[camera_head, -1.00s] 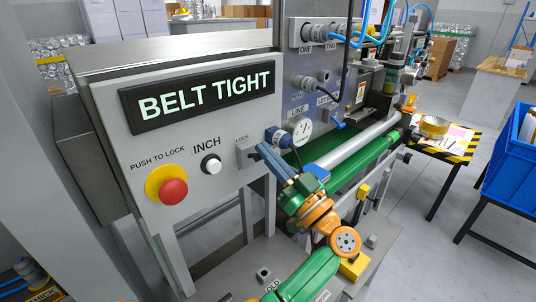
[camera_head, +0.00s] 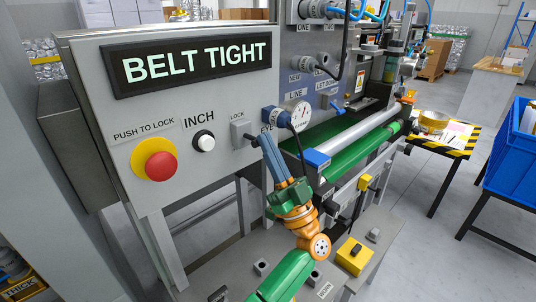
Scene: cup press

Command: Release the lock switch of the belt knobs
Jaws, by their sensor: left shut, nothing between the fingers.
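The lock switch (camera_head: 238,134) is a small grey block on the front panel, under the LOCK label and right of the INCH button. A short dark lever seems to stick out at its lower right; its exact position is too small to tell. My left gripper (camera_head: 263,137) is shut and empty. Its blue-grey fingers point up, with the tips just right of the switch, near the EYE label; I cannot tell whether they touch the lever. My right gripper is not in view. I cannot tell for sure which parts are the belt knobs.
The panel has a BELT TIGHT display (camera_head: 190,65), a red push button (camera_head: 160,166) and the white INCH button (camera_head: 204,142). A yellow box (camera_head: 354,256) stands low at the right.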

